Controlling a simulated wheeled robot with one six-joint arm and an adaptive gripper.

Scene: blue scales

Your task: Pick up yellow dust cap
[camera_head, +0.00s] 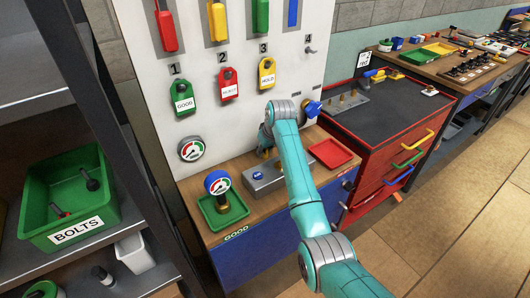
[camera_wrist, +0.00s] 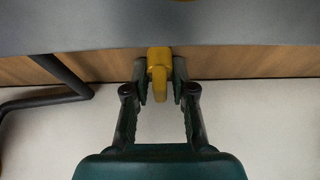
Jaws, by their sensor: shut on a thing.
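The yellow dust cap (camera_wrist: 158,70) sits between the fingertips of my gripper (camera_wrist: 160,84) in the wrist view. My gripper is shut on it, one finger on each side. The cap's upper end meets the edge of a grey surface; I cannot tell whether they touch. In the head view a small yellow part (camera_head: 263,153) shows above the grey metal block (camera_head: 262,182) on the wooden bench. My teal arm hides most of the gripper there.
A gauge with a blue rim (camera_head: 218,184) stands in a green tray (camera_head: 233,213) left of the block. A red tray (camera_head: 331,153) lies to its right. The white board (camera_head: 215,120) with tags rises behind. In the wrist view a dark bent tube (camera_wrist: 55,98) is at left.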

